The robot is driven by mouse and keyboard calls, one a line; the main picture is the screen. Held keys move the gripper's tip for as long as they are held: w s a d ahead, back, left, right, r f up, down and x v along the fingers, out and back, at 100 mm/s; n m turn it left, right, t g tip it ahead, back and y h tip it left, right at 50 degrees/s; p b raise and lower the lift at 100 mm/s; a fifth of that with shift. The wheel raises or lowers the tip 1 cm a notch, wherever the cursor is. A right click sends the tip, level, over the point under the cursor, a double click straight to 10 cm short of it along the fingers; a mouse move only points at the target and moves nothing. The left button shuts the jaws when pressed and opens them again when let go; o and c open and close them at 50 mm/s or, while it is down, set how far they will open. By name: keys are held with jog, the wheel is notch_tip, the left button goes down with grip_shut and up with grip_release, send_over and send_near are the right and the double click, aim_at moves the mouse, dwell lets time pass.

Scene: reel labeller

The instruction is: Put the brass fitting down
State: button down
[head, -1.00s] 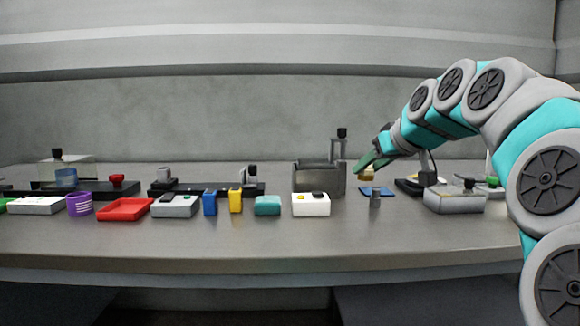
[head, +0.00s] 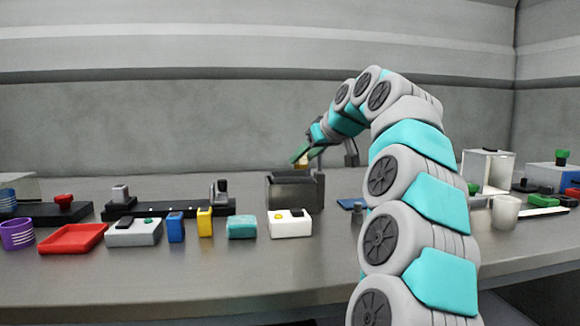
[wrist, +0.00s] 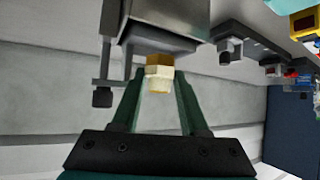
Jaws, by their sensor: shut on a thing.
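The brass fitting (wrist: 158,72) is a small gold and pale hexagonal piece between my fingertips in the wrist view. My gripper (wrist: 157,82) is shut on it. In the head view my gripper (head: 300,158) is tilted downward, above or behind the open-topped grey metal box (head: 295,193); I cannot tell which. The fitting is too small to make out clearly there. The metal box also shows close to the fitting in the wrist view (wrist: 165,38); whether they touch is unclear.
A white box (head: 290,224), a teal block (head: 242,228), yellow (head: 205,222) and blue blocks (head: 175,227) and a red tray (head: 72,239) line the bench front. A white cup (head: 505,212) stands at right. The front bench strip is clear.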

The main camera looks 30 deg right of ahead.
jog(key=w, duration=0.3)
jog(key=w+p, duration=0.1)
jog(key=w, duration=0.1)
jog(key=shift+a+f, duration=0.15)
jog(key=shift+a, duration=0.15)
jog(key=shift+w+a+f, duration=0.1)
jog(key=shift+w+f, duration=0.05)
jog(key=shift+w, duration=0.5)
jog(key=shift+f, duration=1.8)
jog(key=shift+f, duration=0.15)
jog(key=c, duration=0.7)
grip_release()
jog(key=shift+r, duration=0.25)
jog(key=v, duration=1.2)
jog(key=shift+b, duration=0.4)
